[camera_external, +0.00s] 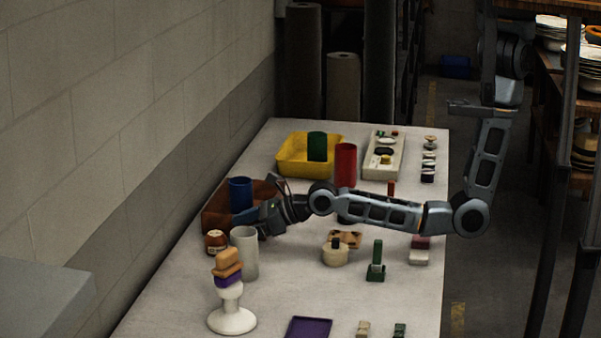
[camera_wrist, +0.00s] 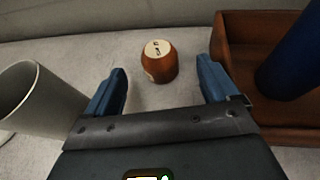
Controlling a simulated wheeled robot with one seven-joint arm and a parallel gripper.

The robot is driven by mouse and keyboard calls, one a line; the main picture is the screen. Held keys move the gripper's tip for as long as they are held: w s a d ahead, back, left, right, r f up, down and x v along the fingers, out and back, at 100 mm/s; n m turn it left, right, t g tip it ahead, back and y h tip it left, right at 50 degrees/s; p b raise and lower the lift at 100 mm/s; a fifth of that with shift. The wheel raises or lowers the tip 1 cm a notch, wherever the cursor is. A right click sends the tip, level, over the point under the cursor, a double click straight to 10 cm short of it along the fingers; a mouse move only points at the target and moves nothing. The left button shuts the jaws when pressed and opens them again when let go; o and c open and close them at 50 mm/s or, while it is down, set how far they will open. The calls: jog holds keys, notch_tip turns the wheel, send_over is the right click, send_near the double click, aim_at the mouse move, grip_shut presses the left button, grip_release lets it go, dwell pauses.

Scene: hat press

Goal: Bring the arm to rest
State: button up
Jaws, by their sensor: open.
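My gripper (camera_wrist: 162,92) is open and empty in the wrist view, its two blue fingers spread apart. A small brown jar with a pale lid (camera_wrist: 160,62) stands on the table beyond and between the fingertips, apart from both. In the external view my arm reaches left across the table from the right, and my gripper (camera_external: 252,221) is low at the table's left side, near the brown jar (camera_external: 215,242). The exact fingertips are hard to make out there.
A grey-white cylinder (camera_external: 244,252) stands close in front of my gripper. A brown box (camera_external: 215,215) with a blue cylinder (camera_external: 241,194) is just behind it. A white stand (camera_external: 232,318) with stacked blocks is nearer. A yellow tray (camera_external: 292,168) and red cylinder (camera_external: 345,163) stand farther back.

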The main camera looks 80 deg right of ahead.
jog(key=s+d+r+n+t, duration=0.2)
jog(key=s+d+r+n, duration=0.1)
jog(key=d+r+n, duration=0.25)
jog(key=s+d+f+n+h+p, duration=0.1)
jog(key=s+d+n, duration=0.5)
jog(key=s, duration=0.2)
jog(key=s+d+f+n+p, duration=0.1)
jog(key=s+d+n, duration=0.4)
jog(key=s+n, duration=0.3)
jog(key=s+a+r+n, duration=0.1)
jog(key=s+r+n, duration=0.2)
jog(key=s, duration=0.6)
jog(key=s+a+r+n+h+p, duration=0.1)
jog(key=s+r+n, duration=0.2)
jog(key=s+n, duration=0.3)
jog(key=s+a+r+n, duration=0.1)
jog(key=s+r+n, duration=0.2)
jog(key=s, duration=1.1)
jog(key=shift+s+a+n+g+h, duration=0.15)
jog(key=shift+s+n+g+h, duration=0.15)
jog(key=shift+n, duration=0.55)
